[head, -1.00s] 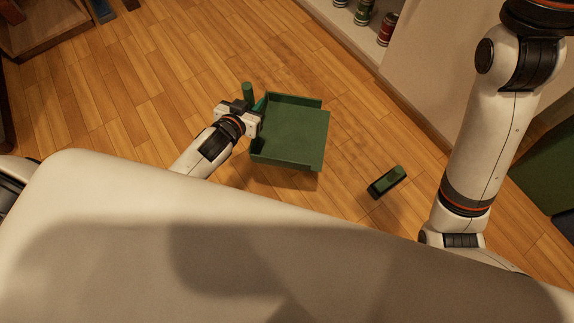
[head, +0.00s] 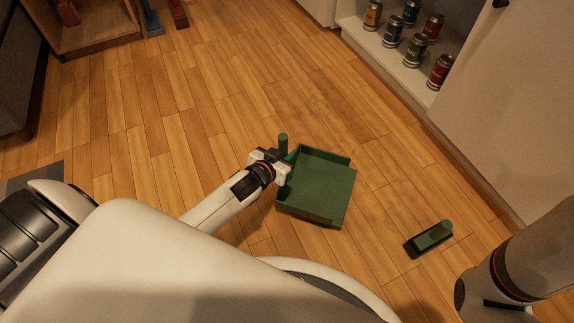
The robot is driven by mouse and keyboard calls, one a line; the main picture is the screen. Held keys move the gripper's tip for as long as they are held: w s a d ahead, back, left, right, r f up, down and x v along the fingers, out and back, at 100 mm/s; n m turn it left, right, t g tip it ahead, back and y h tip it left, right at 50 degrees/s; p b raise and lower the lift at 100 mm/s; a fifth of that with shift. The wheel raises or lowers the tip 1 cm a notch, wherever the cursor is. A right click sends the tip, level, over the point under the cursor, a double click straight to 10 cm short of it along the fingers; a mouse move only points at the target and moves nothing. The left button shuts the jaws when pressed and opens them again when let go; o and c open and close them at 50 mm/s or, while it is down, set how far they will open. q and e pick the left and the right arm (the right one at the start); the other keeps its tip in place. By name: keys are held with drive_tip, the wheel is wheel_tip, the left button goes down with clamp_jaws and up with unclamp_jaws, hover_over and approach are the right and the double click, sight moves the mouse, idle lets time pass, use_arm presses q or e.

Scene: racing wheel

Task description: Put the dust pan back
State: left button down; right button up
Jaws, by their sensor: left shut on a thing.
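The green dust pan (head: 318,188) shows in the middle of the head view, with its open tray facing right and its short green handle (head: 283,142) standing up at its left. My left gripper (head: 282,165) is shut on the dust pan near the handle, at the pan's left edge. The fingertips are partly hidden against the pan. Whether the pan touches the floor is hard to tell. A green brush (head: 432,237) with dark bristles lies on the floor to the right of the pan. My right arm shows at the lower right; its gripper is out of view.
An open cabinet (head: 400,72) with several cans stands at the upper right. A wooden shelf unit (head: 98,38) is at the upper left, with blue (head: 151,18) and red (head: 179,14) items beside it. The wooden floor between is clear.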

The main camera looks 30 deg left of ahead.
use_arm(q)
wheel_tip(320, 180, down, 3)
drive_tip(key=shift+f+b, duration=0.1)
drive_tip(key=shift+b, duration=0.95)
drive_tip(key=shift+r, duration=0.2)
drive_tip(key=c, duration=1.2)
unclamp_jaws()
drive_tip(key=shift+f, duration=0.15)
drive_tip(key=shift+s+r+p, duration=0.3)
drive_tip(key=shift+p, duration=0.15)
drive_tip(key=d+p+v, duration=0.1)
drive_tip(key=p+v, duration=0.5)
drive_tip(key=v, duration=0.5)
drive_tip(key=shift+s+a+p, duration=0.15)
drive_tip(key=shift+a+p, duration=0.25)
drive_tip(key=shift+a, duration=0.1)
